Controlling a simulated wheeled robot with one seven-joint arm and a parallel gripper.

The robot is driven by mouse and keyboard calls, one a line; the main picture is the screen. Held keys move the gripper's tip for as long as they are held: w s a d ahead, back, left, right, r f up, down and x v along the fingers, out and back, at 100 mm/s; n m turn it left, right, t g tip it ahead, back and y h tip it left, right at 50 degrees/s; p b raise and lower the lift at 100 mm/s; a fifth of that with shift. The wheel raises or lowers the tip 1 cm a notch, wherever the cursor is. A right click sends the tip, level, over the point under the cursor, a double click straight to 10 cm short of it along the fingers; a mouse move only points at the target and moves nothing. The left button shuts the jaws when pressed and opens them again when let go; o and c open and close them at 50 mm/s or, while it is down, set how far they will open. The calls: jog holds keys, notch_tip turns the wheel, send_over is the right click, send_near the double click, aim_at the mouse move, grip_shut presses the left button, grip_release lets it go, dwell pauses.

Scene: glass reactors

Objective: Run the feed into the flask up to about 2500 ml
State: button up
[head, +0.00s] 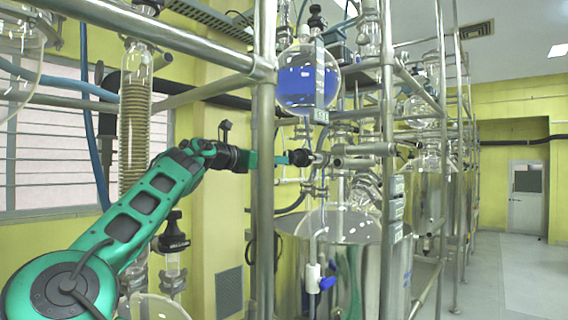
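The round glass flask (329,88) hangs in the frame at upper centre, with blue liquid (300,86) filling it to roughly half. A strip with markings runs down its right side, too small to read. A black knob (317,22) sits above the flask. My gripper (284,159) reaches past a steel post below the flask, its green fingertips at or very near another black knob (300,158). The post hides part of the gripper, so I cannot tell whether its fingers are shut on that knob.
Steel posts (264,215) and rails cross close around my arm. A large steel vessel (365,262) stands below the flask, with a blue-handled valve (327,283) before it. A coil condenser (135,120) is at left. Open floor (500,280) lies at right.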

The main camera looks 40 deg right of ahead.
jog(key=d, duration=0.8)
jog(key=shift+w+d, duration=0.25)
jog(key=shift+w, duration=0.1)
jog(key=c, duration=1.1)
